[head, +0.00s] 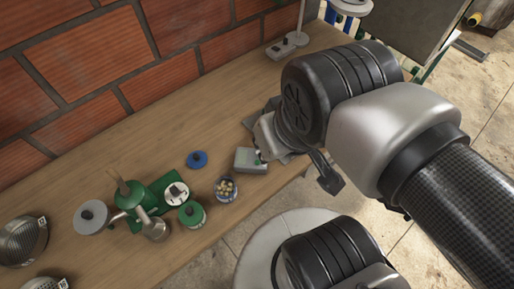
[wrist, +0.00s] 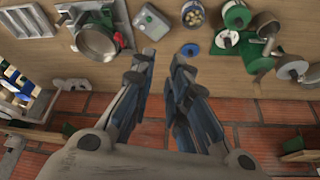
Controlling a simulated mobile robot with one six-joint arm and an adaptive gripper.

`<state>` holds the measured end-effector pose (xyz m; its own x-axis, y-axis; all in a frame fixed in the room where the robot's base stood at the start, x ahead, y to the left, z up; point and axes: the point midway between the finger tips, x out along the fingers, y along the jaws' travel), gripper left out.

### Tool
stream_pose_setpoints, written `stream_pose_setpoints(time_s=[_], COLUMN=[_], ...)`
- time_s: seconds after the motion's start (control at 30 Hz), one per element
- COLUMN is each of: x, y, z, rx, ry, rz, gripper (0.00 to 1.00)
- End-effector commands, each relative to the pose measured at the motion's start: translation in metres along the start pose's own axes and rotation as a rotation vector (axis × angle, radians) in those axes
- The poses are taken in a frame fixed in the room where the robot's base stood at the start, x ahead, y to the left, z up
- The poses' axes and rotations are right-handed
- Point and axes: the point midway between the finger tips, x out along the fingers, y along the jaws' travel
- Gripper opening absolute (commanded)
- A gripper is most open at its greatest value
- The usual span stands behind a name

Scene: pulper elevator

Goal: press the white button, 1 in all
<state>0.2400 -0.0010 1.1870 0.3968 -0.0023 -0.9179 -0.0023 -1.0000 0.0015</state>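A small grey box (head: 250,161) with a pale panel lies on the wooden bench near its front edge. It also shows at the top of the wrist view (wrist: 153,22). A white button cannot be made out on it at this size. My gripper (wrist: 161,58) is open and empty, its two fingers apart, above the bench in the wrist view. The box appears just beyond the left fingertip there, and I cannot tell the gap in height.
A jar of beans (head: 226,188), a blue lid (head: 197,159) and a green hand-cranked machine (head: 150,205) stand left of the box. A round metal pan (wrist: 97,42) is left of the box in the wrist view. A brick wall (head: 110,60) backs the bench.

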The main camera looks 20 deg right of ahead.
Motion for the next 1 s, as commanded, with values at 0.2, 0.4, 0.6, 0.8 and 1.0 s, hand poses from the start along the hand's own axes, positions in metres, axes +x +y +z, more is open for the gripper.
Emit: stream_pose_setpoints(time_s=[0.2, 0.4, 0.6, 0.8, 1.0], x=[0.0, 0.0, 0.0, 0.0, 0.0], y=[0.0, 0.0, 0.0, 0.0, 0.0], z=[0.0, 0.0, 0.0, 0.0, 0.0], rx=[0.0, 0.0, 0.0, 0.0, 0.0], ry=[0.0, 0.0, 0.0, 0.0, 0.0], rz=[0.0, 0.0, 0.0, 0.0, 0.0], gripper=[0.0, 0.0, 0.0, 0.0, 0.0])
